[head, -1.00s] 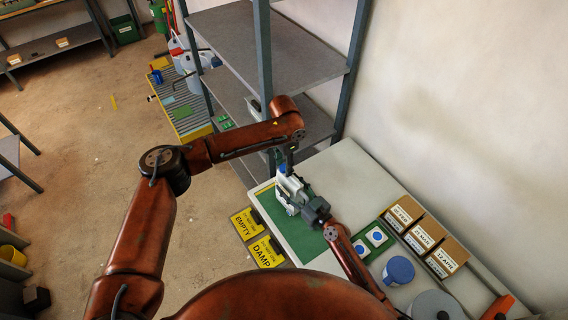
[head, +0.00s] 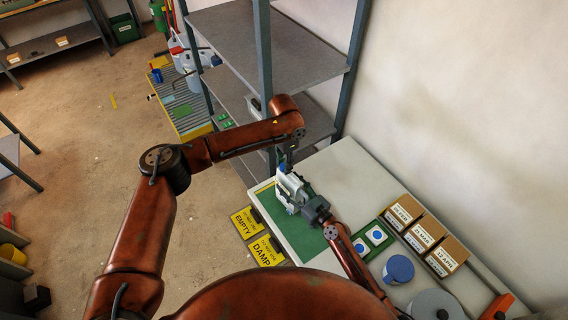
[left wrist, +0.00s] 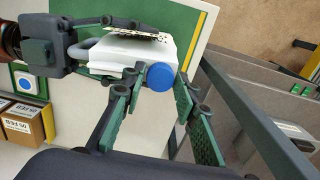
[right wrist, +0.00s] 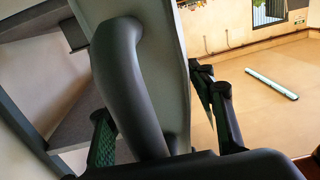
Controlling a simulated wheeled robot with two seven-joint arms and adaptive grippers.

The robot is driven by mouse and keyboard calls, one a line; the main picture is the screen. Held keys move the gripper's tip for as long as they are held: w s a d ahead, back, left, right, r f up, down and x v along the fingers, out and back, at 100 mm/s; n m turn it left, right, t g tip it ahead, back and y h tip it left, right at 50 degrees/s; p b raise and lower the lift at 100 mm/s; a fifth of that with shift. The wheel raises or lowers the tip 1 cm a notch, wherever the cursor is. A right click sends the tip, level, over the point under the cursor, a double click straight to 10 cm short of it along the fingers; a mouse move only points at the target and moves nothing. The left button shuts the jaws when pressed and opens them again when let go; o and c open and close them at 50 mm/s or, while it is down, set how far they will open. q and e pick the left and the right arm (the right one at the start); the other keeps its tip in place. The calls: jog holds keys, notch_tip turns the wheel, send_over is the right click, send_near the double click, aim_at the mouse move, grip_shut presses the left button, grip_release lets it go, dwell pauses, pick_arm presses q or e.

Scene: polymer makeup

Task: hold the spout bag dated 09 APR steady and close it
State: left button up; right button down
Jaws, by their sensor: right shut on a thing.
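The spout bag (head: 289,191) is a whitish container at the green end of the bench. In the left wrist view its white body (left wrist: 130,54), grey handle and round blue cap (left wrist: 160,76) show. The date is not readable. My right gripper (head: 313,206) is shut on the grey handle (right wrist: 122,75), with a finger on each side in the right wrist view. My left gripper (left wrist: 158,88) is open, its fingertips on either side of the blue cap. I cannot tell whether they touch it. In the head view my left gripper (head: 284,166) is beside the bag.
A green tray with blue-dotted white pieces (head: 374,238), labelled brown boxes (head: 423,234) and a blue-lidded tub (head: 398,269) stand along the bench. Yellow EMPTY (head: 246,222) and DAMP (head: 266,251) signs are at the bench's left edge. A metal shelf (head: 268,70) rises behind my left arm.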

pick_arm(q)
jog(key=o, duration=0.3)
notch_tip(320, 180, up, 12)
dwell(0.6)
pick_arm(e)
jog(key=c, duration=0.8)
grip_release()
jog(key=v, duration=1.2)
